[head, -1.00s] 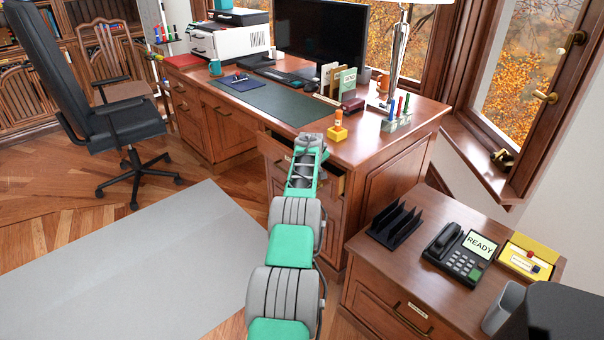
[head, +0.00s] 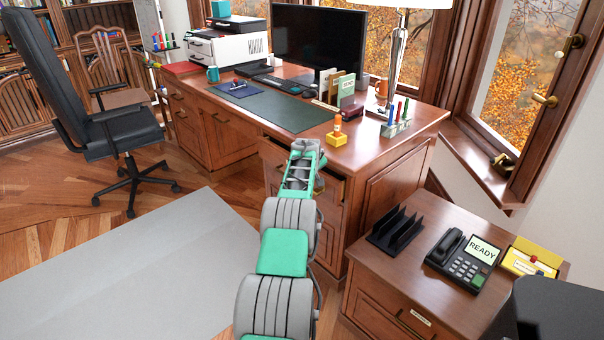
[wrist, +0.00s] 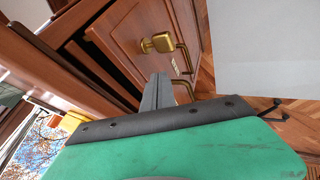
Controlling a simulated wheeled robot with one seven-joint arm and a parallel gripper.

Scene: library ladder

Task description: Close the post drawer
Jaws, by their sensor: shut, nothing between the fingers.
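The post drawer (head: 272,156) is at the top of the desk's right pedestal. It stands partly open, with a dark gap behind its front, and my arm covers much of it in the head view. In the wrist view its wooden front (wrist: 122,32) carries a brass knob (wrist: 160,43), and a brass handle and small label show beyond it. My gripper (wrist: 160,80) is shut and empty, with its fingers close to the drawer front. Whether they touch it I cannot tell. In the head view the fingertips are hidden behind my wrist.
A side cabinet (head: 372,270) stands at the right with a black letter rack (head: 396,230), a phone (head: 462,262) and a yellow box (head: 524,258). The desk top (head: 350,155) holds a lamp, monitor and pens. The grey rug (head: 140,270) at the left is clear.

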